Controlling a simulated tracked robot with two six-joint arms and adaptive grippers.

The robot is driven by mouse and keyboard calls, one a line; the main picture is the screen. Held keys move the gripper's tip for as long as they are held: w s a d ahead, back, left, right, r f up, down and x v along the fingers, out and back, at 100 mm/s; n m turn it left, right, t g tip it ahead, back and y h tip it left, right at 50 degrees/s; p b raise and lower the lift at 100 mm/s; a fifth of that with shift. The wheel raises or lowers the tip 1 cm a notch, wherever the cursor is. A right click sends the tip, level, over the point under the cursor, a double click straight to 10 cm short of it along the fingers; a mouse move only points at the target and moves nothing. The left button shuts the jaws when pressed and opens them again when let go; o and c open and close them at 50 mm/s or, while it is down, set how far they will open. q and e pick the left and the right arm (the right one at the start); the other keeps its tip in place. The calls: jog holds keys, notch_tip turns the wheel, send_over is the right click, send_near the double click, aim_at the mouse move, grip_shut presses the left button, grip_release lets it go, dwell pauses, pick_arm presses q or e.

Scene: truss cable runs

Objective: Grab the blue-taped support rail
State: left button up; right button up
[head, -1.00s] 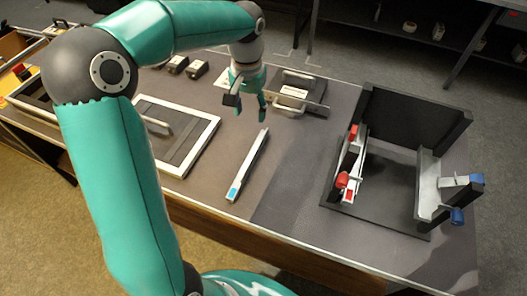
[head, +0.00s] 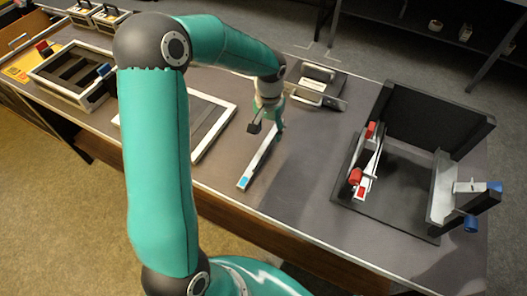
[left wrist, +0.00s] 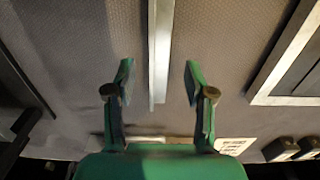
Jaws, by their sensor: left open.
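The blue-taped support rail (head: 258,165) is a thin pale bar lying on the grey table, with a blue patch on its near end. My left gripper (head: 267,129) is at the rail's far end, open and empty. In the left wrist view the rail (left wrist: 160,40) runs between the two open green fingers of the left gripper (left wrist: 158,66), with a gap on each side. The blue tape is out of the wrist view. I cannot tell the exact height of the fingers above the table. My right gripper is not in view.
A black fixture (head: 440,110) with red and blue clamps stands at the right and holds a red-marked rail (head: 372,170). A white-framed panel (head: 227,108) lies left of the rail. A plate with a handle (head: 318,78) is behind. Table around the rail's near end is clear.

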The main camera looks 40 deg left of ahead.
aim_at(269, 138)
pick_arm(q)
notch_tip(269, 138, down, 4)
jog(key=shift+w, duration=0.15)
grip_shut()
dwell(0.3)
